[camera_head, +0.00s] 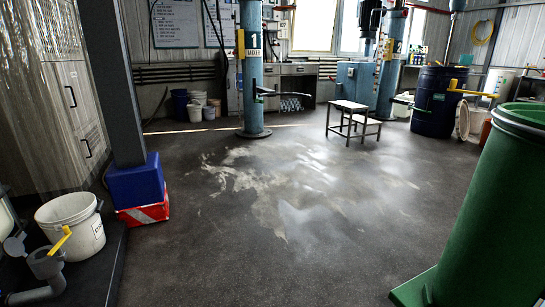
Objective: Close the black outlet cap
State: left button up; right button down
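I cannot make out the black outlet cap with certainty. A second blue column (391,65) with a "2" sign stands farther right. At the lower left, a grey pipe fitting (45,265) carries a yellow handle (60,241). Neither of my grippers is in view.
A green cylinder (490,215) blocks the right foreground. A white bucket (72,222) and a post on a blue base (136,182) stand left. A step stool (350,118) and a dark blue drum (437,102) stand behind. The floor (270,225) between is open.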

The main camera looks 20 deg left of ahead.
aim_at(12, 247)
jog(key=i+j+u, duration=0.2)
jog(key=i+u, duration=0.25)
jog(key=i+j+u, duration=0.15)
jog(key=u, duration=0.3)
jog(key=i+l+u, duration=0.1)
jog(key=i+u, duration=0.35)
jog(key=i+l+u, duration=0.2)
jog(key=i+u, duration=0.25)
jog(key=k, duration=0.1)
